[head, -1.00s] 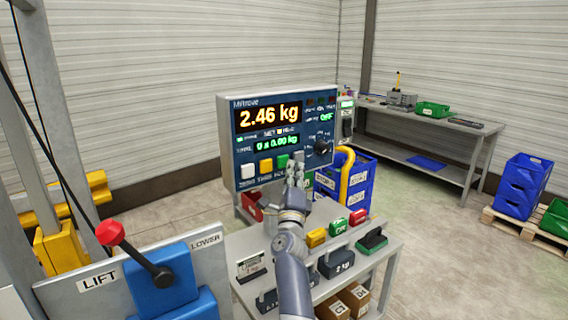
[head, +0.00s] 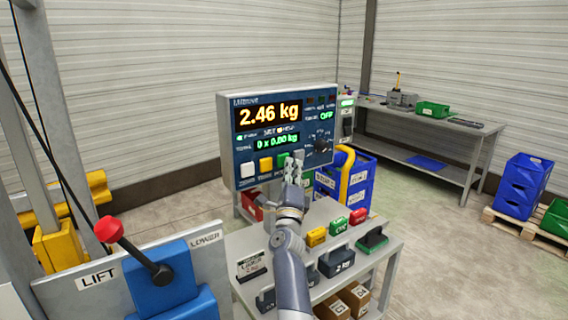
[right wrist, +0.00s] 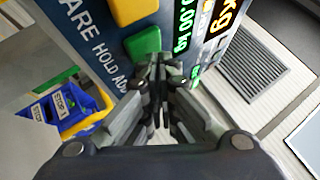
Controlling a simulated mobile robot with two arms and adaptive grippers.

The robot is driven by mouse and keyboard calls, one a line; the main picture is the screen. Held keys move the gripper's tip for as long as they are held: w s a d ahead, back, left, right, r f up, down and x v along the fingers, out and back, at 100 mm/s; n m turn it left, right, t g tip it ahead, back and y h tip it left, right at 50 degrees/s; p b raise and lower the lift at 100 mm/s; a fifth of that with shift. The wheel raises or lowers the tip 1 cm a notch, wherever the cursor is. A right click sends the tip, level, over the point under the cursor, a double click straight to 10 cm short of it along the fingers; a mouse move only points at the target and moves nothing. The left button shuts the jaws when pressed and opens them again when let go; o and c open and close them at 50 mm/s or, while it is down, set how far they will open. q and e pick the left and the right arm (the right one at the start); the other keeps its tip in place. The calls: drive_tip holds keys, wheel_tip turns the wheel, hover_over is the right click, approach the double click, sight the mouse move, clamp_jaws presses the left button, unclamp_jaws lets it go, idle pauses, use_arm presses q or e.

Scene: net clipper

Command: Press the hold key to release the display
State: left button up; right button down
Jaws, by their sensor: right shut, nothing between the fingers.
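The display box (head: 235,150) shows 2.46 kg in yellow digits (head: 270,115), with a smaller green line of figures below. Its lower row has a white key, a yellow key (head: 266,165) and a green key (head: 283,160). In the right wrist view the green key (right wrist: 141,44) sits beside the HOLD lettering, with the yellow key next to it. My right gripper (head: 293,160) is shut and empty, its fingertips at the panel close to the green key. The wrist view shows the fingertips (right wrist: 157,66) beside that key's edge; contact is unclear. The panel behind the fingers is hidden. My left gripper is out of view.
A small grey table (head: 385,255) below the panel carries weights and coloured blocks. Blue bins (head: 358,185) stand behind it. A lift lever with a red knob (head: 108,229) is at the left. A workbench (head: 455,124) stands at the back right.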

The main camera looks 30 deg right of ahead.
drive_tip(key=shift+w+b, duration=0.3)
drive_tip(key=shift+w, duration=0.1)
idle(0.6)
drive_tip(key=shift+s, duration=0.15)
drive_tip(key=shift+s+p, duration=0.5)
drive_tip(key=shift+s, duration=0.2)
drive_tip(key=s, duration=0.1)
drive_tip(key=s+p, duration=0.1)
drive_tip(key=s, duration=0.1)
drive_tip(key=s+p, duration=0.1)
drive_tip(key=s, duration=0.1)
drive_tip(key=shift+d, duration=0.25)
idle(0.9)
